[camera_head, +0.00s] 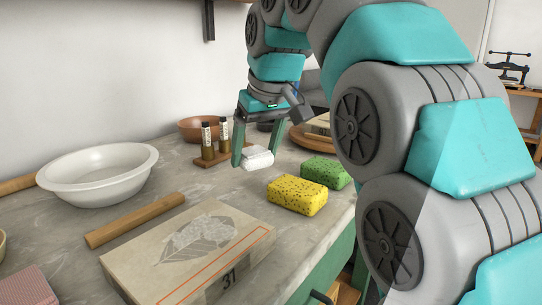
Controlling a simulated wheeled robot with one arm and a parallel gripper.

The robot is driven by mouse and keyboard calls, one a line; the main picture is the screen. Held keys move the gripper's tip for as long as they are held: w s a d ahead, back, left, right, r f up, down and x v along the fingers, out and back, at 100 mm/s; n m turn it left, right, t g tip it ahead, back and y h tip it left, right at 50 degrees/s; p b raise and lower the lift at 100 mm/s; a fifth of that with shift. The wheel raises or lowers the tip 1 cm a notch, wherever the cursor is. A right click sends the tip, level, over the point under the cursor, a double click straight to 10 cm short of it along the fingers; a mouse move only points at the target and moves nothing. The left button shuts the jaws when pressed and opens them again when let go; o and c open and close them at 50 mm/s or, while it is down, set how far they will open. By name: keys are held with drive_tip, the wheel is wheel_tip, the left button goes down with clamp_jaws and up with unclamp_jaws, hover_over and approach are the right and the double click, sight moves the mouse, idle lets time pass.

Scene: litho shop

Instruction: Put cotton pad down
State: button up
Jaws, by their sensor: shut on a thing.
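The white cotton pad (257,159) is between the fingers of my gripper (256,153), which is shut on it. My gripper points down over the table (190,185), behind the yellow sponge and just right of the two small bottles. The pad is at or just above the tabletop; I cannot tell whether it touches. My arm comes in from the right and hides part of the table's right side.
A yellow sponge (297,195) and a green sponge (326,172) lie in front and right. Two bottles (207,143) stand on a wooden rack left. A stone block with a leaf print (188,252), a wooden rod (135,219) and a white basin (98,178) are nearer left.

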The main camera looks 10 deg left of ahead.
hover_over(259, 174)
drive_tip(key=shift+s+d+f+p, duration=0.1)
drive_tip(key=shift+s+f+p, duration=0.1)
drive_tip(key=shift+s+p, duration=0.2)
drive_tip(key=shift+w+f, duration=0.2)
drive_tip(key=shift+w, duration=0.1)
drive_tip(key=shift+f, duration=1.6)
drive_tip(key=shift+f, duration=0.2)
drive_tip(key=o, duration=1.1)
drive_tip(key=shift+o, duration=0.2)
